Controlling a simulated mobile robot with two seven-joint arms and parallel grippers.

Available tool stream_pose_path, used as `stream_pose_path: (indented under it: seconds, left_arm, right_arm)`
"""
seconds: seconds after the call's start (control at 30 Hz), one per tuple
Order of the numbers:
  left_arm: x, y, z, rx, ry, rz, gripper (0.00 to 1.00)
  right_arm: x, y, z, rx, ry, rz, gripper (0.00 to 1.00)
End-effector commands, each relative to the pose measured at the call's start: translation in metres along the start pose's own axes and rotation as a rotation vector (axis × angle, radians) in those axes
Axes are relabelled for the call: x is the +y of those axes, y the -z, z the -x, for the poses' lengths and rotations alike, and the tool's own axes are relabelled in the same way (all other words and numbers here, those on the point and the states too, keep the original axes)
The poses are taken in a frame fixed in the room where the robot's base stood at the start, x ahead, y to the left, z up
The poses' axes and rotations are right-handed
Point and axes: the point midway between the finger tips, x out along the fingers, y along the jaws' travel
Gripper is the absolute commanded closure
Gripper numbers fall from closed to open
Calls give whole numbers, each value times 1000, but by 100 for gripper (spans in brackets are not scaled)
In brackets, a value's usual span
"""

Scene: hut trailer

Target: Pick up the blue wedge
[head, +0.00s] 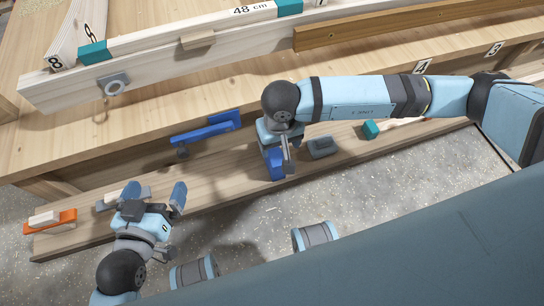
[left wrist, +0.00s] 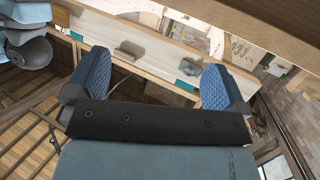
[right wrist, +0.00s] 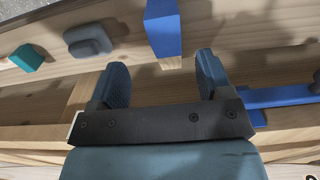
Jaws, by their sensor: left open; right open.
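The blue wedge (head: 275,164) is on the lower wooden plank in the head view, partly hidden by my right gripper (head: 286,156). In the right wrist view the blue wedge (right wrist: 162,28) appears as a blue block beyond my open fingers (right wrist: 163,75), roughly in line with the gap between them. No contact shows, and nothing is held. My left gripper (head: 155,196) is open over the left part of the plank. In the left wrist view its fingers (left wrist: 156,82) are apart with nothing gripped.
A grey block (head: 322,147) and a teal block (head: 370,129) lie right of the wedge on the plank (head: 225,185). A blue clamp-like tool (head: 205,129) is at the bench edge to its left. An orange tool (head: 50,222) lies far left. The workbench (head: 230,82) stands behind.

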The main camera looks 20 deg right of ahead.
Motion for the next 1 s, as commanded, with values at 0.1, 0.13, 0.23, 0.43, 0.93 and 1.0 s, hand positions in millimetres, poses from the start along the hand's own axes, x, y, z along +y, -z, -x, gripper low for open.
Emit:
stream_pose_path:
  seconds: [0.1, 0.13, 0.23, 0.43, 0.93, 1.0]
  left_arm:
    - [3, 7, -2, 39, -12, 3, 0]
    - [4, 8, -2, 45, -14, 4, 0]
    - [5, 11, -2, 58, -19, 6, 0]
    - [8, 14, -4, 83, -28, 12, 0]
    - [21, 48, -4, 221, -75, 26, 0]
    - [21, 45, -4, 216, -74, 25, 0]
  right_arm:
    - [-1, 0, -21, -2, 2, -2, 28]
    - [-1, 0, -24, -2, 2, -2, 28]
    - [-1, 0, -30, -1, 2, -2, 28]
    - [-2, 2, -44, -3, 3, -2, 28]
    - [-6, 6, -84, -1, 3, -2, 28]
    - [-6, 6, -84, -1, 3, -2, 39]
